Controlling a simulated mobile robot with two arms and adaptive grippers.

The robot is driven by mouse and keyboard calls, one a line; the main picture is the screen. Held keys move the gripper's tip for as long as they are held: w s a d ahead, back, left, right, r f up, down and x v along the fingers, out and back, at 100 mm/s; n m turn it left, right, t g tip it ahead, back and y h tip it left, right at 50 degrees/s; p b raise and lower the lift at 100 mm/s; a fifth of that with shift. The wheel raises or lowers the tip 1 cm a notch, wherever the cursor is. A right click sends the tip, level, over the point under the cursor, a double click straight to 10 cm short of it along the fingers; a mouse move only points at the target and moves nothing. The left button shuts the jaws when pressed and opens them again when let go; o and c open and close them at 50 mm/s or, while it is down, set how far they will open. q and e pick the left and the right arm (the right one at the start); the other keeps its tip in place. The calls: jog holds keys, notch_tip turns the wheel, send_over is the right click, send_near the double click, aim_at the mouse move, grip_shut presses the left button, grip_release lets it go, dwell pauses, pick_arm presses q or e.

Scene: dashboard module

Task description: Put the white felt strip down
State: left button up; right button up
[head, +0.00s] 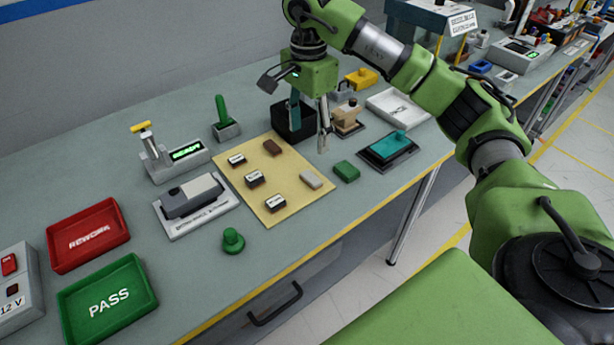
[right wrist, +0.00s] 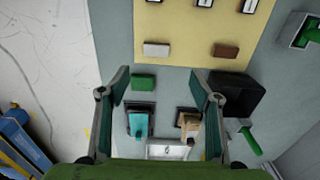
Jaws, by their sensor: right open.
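The white felt strip (head: 311,180) appears to be the small pale block lying on the tan mat (head: 285,213), near the mat's right edge. It also shows in the right wrist view (right wrist: 156,49), lying flat and apart from the fingers. My right gripper (head: 324,142) is above the bench beyond the mat's far right side. In the right wrist view its two fingers (right wrist: 160,90) are spread, with nothing held between them. My left gripper is not in view.
The mat also holds a brown block (head: 272,147) and several black labelled pieces. Near the gripper are a green block (head: 346,171), a black box (head: 293,122), a tan part (head: 347,117) and a teal piece (head: 389,144) on a dark pad. Red (head: 90,258) and green (head: 148,278) trays stand left.

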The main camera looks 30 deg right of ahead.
send_over(310, 178)
jog(key=f, duration=0.6)
jog(key=shift+w+f+p, duration=0.35)
jog(key=shift+f+p, duration=0.05)
jog(key=f, duration=0.1)
jog(key=f+p, duration=0.1)
jog(key=f, duration=0.1)
jog(key=f+p, duration=0.1)
jog(key=shift+s+f, duration=0.35)
jog(key=shift+s, duration=0.05)
jog(key=shift+f, duration=0.35)
jog(key=c, duration=0.9)
